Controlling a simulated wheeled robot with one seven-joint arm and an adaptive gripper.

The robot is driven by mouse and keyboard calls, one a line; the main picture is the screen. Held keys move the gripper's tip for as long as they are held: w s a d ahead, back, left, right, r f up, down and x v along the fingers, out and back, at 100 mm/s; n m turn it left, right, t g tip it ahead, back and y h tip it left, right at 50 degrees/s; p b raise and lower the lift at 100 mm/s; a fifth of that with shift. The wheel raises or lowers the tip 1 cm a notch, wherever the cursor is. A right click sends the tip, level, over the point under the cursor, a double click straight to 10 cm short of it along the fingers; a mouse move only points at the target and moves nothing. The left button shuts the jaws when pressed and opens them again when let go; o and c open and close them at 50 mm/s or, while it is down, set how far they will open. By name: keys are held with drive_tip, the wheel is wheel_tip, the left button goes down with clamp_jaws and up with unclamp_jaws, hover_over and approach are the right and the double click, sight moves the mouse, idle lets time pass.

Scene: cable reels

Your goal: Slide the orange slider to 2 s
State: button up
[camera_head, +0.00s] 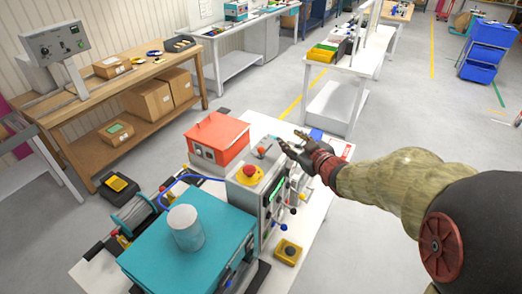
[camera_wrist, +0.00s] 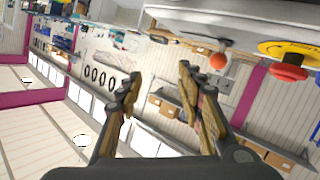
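My gripper (camera_head: 284,145) is above the right part of a grey control box (camera_head: 246,198) in the head view. In the wrist view my gripper (camera_wrist: 160,82) has its two fingers apart, with nothing between them. An orange-red ball knob (camera_wrist: 218,62) on a thin rod shows beyond the right finger; a small red-orange knob on top of the box (camera_head: 262,150) shows just left of my gripper in the head view. The box's front has several small coloured knobs, seen edge-on. I cannot tell which is the orange slider, and the 2 s mark is not readable.
A red emergency button (camera_head: 250,171) on a yellow base stands on the box; it also shows in the wrist view (camera_wrist: 288,73). Open floor lies right.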

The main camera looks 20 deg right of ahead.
sight(261, 150)
drive_tip(key=f+y, duration=0.1)
drive_tip(key=a+f+n+y, duration=0.1)
drive_tip(key=a+f+y, duration=0.1)
drive_tip(key=shift+w+f+n, duration=0.25)
drive_tip(key=shift+n, duration=0.05)
drive_tip(key=s+a+f+y, duration=0.1)
drive_tip(key=y, duration=0.1)
drive_tip(key=s+a+f+n+y, duration=0.1)
drive_tip(key=y, duration=0.1)
drive_tip(key=shift+a, duration=0.15)
drive_tip(key=shift+s+a+f+n+y, duration=0.15)
drive_tip(key=shift+s+a+n+y, duration=0.2)
drive_tip(key=shift+y, duration=0.15)
drive_tip(key=x, duration=0.7)
drive_tip(key=shift+w+a, duration=0.1)
drive_tip(key=shift+w, duration=0.2)
drive_tip(key=shift+c, duration=1)
drive_tip(key=c, duration=0.7)
clamp_jaws()
